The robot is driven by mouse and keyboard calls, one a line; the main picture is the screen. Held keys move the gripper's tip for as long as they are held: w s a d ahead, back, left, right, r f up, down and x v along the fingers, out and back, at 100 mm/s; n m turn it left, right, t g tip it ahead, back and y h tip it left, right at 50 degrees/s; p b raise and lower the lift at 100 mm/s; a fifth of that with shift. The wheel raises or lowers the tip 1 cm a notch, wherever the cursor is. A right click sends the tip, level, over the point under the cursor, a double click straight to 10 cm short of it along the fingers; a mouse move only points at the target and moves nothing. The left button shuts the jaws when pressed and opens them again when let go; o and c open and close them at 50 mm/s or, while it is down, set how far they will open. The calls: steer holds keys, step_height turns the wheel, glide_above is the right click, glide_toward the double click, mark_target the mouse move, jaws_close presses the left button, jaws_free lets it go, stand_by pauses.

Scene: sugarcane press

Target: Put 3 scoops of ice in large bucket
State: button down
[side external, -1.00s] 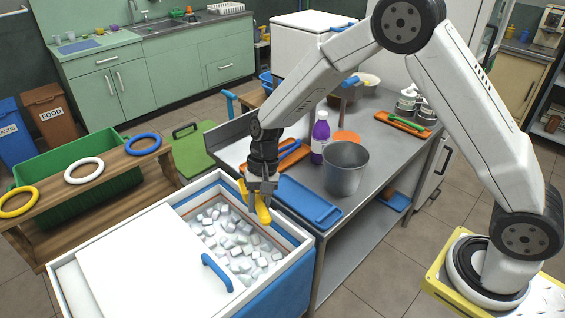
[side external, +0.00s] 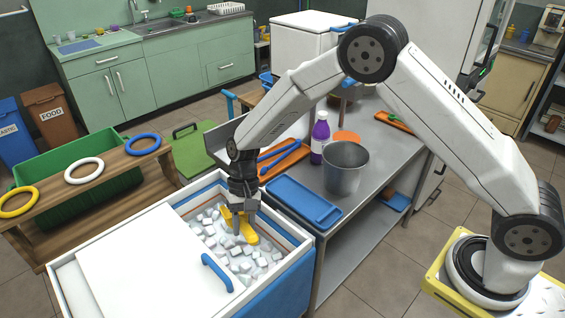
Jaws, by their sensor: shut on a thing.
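My gripper (side external: 243,205) is shut on a yellow scoop (side external: 247,231) and holds it down in the open part of the ice chest (side external: 305,238). The scoop's lower end is at the white ice cubes (side external: 211,232); whether any ice lies in it I cannot tell. A large grey metal bucket (side external: 345,168) stands upright on the steel table, to the right of the chest. Its inside is only partly visible, and I cannot see its bottom.
A white lid with a blue handle (side external: 217,272) covers the chest's near left part. On the steel table (side external: 385,150) are a blue tray (side external: 303,201), a purple bottle (side external: 320,138) and an orange tray with blue tongs (side external: 284,158). A wooden rack with rings (side external: 84,170) stands left.

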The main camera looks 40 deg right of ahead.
steer(key=shift+w+d+f+g+y, duration=0.1)
steer(key=shift+w+f+g+y, duration=0.15)
steer(key=shift+f+g, duration=0.35)
steer(key=shift+w+d+f+g+y, duration=0.1)
steer(key=shift+w+f+g+y, duration=0.1)
steer(key=shift+f+g, duration=0.35)
steer(key=shift+f, duration=7.5)
steer(key=shift+w+d, duration=0.8)
steer(key=shift+w, duration=1.6)
steer(key=shift+t+h, duration=0.35)
steer(key=shift+t, duration=0.6)
steer(key=shift+s+a+r, duration=0.15)
steer(key=shift+s+r, duration=0.2)
steer(key=shift+r, duration=2.1)
steer(key=shift+s+a+r, duration=0.1)
steer(key=shift+s+r, duration=0.3)
steer(key=shift+r, duration=2.1)
steer(key=shift+s+a+r, duration=0.15)
steer(key=shift+s+r, duration=0.2)
steer(key=shift+r, duration=2.1)
steer(key=shift+s+a+r+t+h, duration=0.25)
steer(key=shift+s+a+r+t, duration=0.05)
steer(key=shift+s+r+t, duration=0.4)
steer(key=shift+s+a+r+t+h, duration=0.25)
steer(key=shift+s+r+t, duration=0.35)
steer(key=shift+s, duration=0.2)
steer(key=c, duration=1)
jaws_free()
jaws_close()
